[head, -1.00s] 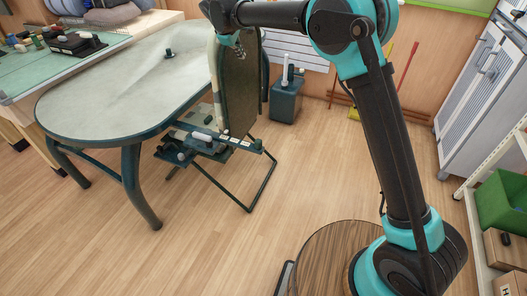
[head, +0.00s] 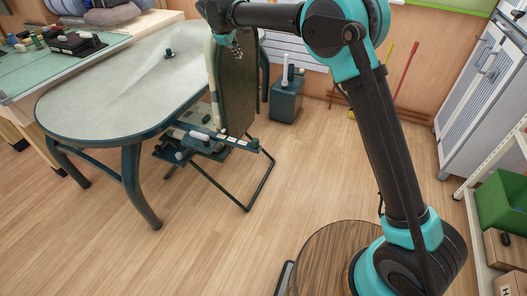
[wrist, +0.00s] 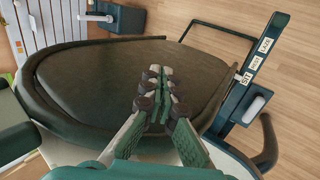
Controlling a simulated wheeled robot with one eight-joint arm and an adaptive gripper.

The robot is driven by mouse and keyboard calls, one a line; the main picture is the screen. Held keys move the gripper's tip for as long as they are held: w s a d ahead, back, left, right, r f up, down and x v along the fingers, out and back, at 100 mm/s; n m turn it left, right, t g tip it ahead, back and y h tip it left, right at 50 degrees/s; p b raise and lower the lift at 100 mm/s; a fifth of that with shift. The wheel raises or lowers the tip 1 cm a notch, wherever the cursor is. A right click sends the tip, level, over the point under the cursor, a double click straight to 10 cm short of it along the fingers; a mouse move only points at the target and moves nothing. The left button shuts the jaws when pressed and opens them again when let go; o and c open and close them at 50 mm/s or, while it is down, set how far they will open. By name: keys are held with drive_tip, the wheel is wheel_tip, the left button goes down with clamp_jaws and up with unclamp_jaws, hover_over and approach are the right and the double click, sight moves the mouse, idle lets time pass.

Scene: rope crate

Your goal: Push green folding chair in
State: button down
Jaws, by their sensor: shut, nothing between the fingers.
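The green folding chair (head: 240,92) stands at the right end of the oval table (head: 110,75), its dark backrest upright and its seat partly under the tabletop edge. Its thin metal leg frame rests on the floor. My gripper (head: 235,47) is at the top of the backrest, partly hidden by my arm. In the wrist view my gripper (wrist: 158,80) is shut and empty, its fingers over the dark backrest panel (wrist: 90,80). I cannot tell whether the fingertips touch it.
A dark green box (head: 286,103) stands on the floor behind the chair. A grey cabinet (head: 485,80) and a shelf with a green crate (head: 502,200) are at the right. A wooden round top (head: 325,260) is near the front. The floor right of the chair is clear.

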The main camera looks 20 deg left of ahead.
drive_tip(key=d+r, duration=0.3)
drive_tip(key=r, duration=0.3)
idle(0.8)
